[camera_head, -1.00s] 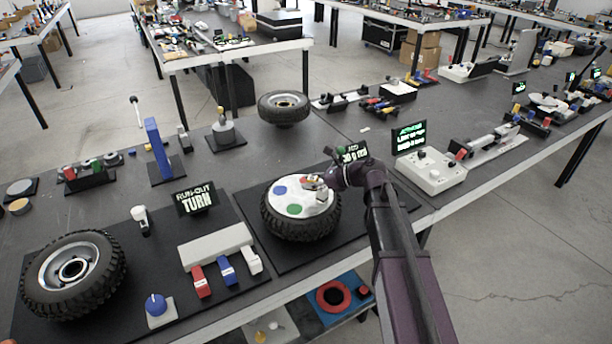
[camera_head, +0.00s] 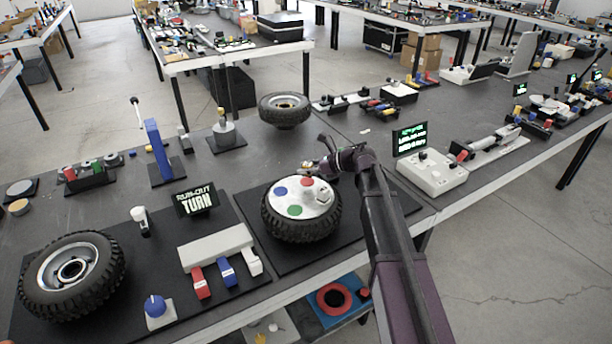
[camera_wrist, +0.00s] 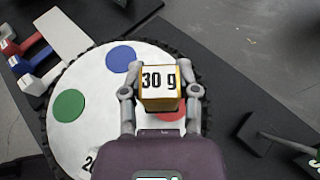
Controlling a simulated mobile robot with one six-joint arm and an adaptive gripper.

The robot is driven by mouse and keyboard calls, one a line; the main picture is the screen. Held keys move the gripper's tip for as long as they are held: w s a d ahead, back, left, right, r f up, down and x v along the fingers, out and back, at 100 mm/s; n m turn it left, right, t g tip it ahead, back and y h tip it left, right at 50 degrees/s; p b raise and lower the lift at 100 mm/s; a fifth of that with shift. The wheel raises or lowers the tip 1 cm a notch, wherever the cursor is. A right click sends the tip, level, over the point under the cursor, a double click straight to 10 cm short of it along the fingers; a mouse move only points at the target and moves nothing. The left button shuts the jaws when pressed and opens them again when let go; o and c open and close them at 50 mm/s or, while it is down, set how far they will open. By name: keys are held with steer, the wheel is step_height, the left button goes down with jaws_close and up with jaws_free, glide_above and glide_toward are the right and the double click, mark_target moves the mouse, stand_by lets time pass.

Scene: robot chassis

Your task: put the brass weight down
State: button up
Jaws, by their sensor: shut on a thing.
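The brass weight (camera_wrist: 160,88), a yellow block with a white "30 g" face, is between the fingers of my gripper (camera_wrist: 160,92) in the wrist view. My gripper is shut on it. In the head view my gripper (camera_head: 309,166) is at the far side of the tire (camera_head: 300,230), which carries a white disc (camera_head: 283,205) with blue (camera_head: 280,191), red (camera_head: 307,183) and green (camera_head: 295,210) spots. In the wrist view the weight and fingers partly cover the red spot (camera_wrist: 170,116). The gap between weight and disc cannot be told.
A small whitish piece (camera_head: 323,197) sits on the disc's right part. A sign reading "RUN-OUT TURN" (camera_head: 196,199) and red, blue and white levers (camera_head: 228,270) are left of the tire. A white console (camera_head: 430,172) stands at right.

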mark_target(305, 181)
steer(key=shift+w+a+f+b, duration=0.1)
steer(key=shift+w+f+b, duration=0.15)
steer(key=shift+f+b, duration=0.2)
steer(key=shift+w+a+f+b, duration=0.1)
steer(key=shift+w+f+b, duration=0.15)
steer(key=shift+f+b, duration=1.1)
steer(key=shift+f, duration=0.05)
steer(key=shift+f, duration=0.15)
steer(key=o, duration=0.9)
steer(key=shift+r, duration=0.25)
steer(key=p+v, duration=0.4)
steer(key=v, duration=0.8)
steer(key=shift+d+p, duration=0.1)
steer(key=shift+p, duration=0.2)
